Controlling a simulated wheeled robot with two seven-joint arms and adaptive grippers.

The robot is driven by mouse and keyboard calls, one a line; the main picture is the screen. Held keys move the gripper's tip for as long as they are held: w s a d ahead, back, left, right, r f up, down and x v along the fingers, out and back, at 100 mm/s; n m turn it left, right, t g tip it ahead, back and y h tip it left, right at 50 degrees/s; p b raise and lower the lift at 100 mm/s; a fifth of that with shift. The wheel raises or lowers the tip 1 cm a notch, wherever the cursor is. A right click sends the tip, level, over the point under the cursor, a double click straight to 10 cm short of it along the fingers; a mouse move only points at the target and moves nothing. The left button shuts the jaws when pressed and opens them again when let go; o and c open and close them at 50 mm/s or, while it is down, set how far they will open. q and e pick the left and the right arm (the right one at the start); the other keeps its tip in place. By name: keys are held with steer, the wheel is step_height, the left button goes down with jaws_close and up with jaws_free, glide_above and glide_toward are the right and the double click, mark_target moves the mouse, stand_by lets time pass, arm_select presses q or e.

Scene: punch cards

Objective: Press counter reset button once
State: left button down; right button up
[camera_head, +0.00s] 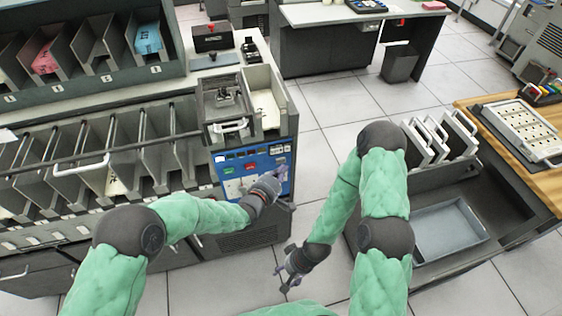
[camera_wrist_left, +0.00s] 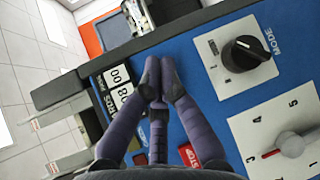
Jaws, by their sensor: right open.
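The blue control panel (camera_head: 284,154) is on the front of the grey machine in the head view. In the left wrist view, the panel (camera_wrist_left: 205,105) carries a counter display (camera_wrist_left: 118,88) with white digit windows. No counter reset button can be made out; part of the panel beside the display is hidden behind my fingers. My left gripper (camera_head: 288,206) is at the panel's lower right, and in the left wrist view its fingertips (camera_wrist_left: 160,75) are together, empty, just right of the display. Contact cannot be told. My right gripper (camera_head: 284,271) is open and empty, low over the floor.
A black MODE knob (camera_wrist_left: 245,54), a dial with a red-marked lever (camera_wrist_left: 292,145) and a red stop button (camera_wrist_left: 188,156) share the panel. Card bins (camera_head: 90,150) stand left of it. A grey tray (camera_head: 450,230) is at the right. Tiled floor lies between.

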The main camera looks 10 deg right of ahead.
arm_select(q)
steer(key=shift+w, duration=0.2)
stand_by(0.6)
steer(key=shift+w+b, duration=0.25)
steer(key=shift+b, duration=0.05)
steer(key=shift+w, duration=0.45)
stand_by(0.9)
steer(key=shift+s, duration=0.9)
steer(key=s+p, duration=0.1)
steer(key=s, duration=0.4)
steer(key=shift+d, duration=0.1)
stand_by(0.8)
